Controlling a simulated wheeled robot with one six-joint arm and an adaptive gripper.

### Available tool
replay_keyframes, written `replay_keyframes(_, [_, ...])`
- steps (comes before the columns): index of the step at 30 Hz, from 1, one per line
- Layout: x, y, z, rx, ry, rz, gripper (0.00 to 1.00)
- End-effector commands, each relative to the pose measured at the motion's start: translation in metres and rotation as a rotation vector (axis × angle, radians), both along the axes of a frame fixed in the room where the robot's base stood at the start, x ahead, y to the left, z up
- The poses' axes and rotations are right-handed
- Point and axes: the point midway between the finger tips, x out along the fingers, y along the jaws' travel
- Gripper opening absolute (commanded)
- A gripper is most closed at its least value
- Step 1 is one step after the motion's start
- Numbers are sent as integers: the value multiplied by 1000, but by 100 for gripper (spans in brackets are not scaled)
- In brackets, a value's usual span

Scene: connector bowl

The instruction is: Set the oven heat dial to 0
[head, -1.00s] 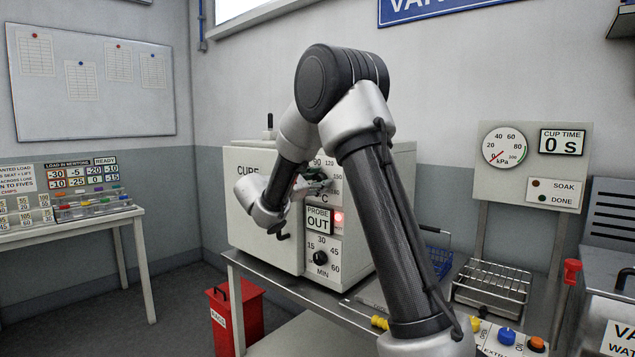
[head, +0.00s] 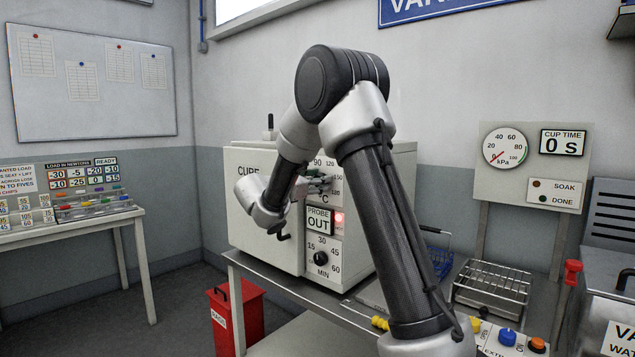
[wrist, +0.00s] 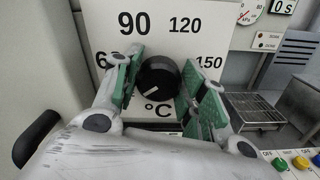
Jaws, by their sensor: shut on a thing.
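The oven heat dial (wrist: 157,77) is a round black knob on the oven's white front panel, above a °C mark. The labels 90, 120 and 150 show around it, with 60 partly covered by a finger. A pale pointer mark shows on the knob's lower left; its exact reading is hard to tell. No 0 label is visible. My gripper (wrist: 162,74) has its green-padded fingers on both sides of the dial and is shut on it.
The white oven (head: 268,205) stands on a metal bench. Below the heat dial are a PROBE OUT display (head: 319,221), a red lamp and a minutes knob (head: 320,258). A black door handle (wrist: 36,138) is at the left. A wire rack (head: 490,285) stands to the right.

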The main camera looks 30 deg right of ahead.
Motion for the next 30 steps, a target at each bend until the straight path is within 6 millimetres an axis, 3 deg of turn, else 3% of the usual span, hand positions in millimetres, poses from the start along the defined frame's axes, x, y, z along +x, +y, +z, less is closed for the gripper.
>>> replay_keyframes(4, [0,1,-2,1,5,1,18])
replay_keyframes(5, [0,1,-2,2,4,1,43])
replay_keyframes(8, [0,0,-2,2,4,1,62])
replay_keyframes(9, [0,0,-2,2,3,1,63])
replay_keyframes(20, [-1,5,-1,1,0,1,63])
replay_keyframes(23, [-5,18,0,1,-1,4,63])
replay_keyframes(30, [-24,69,-1,2,1,5,63])
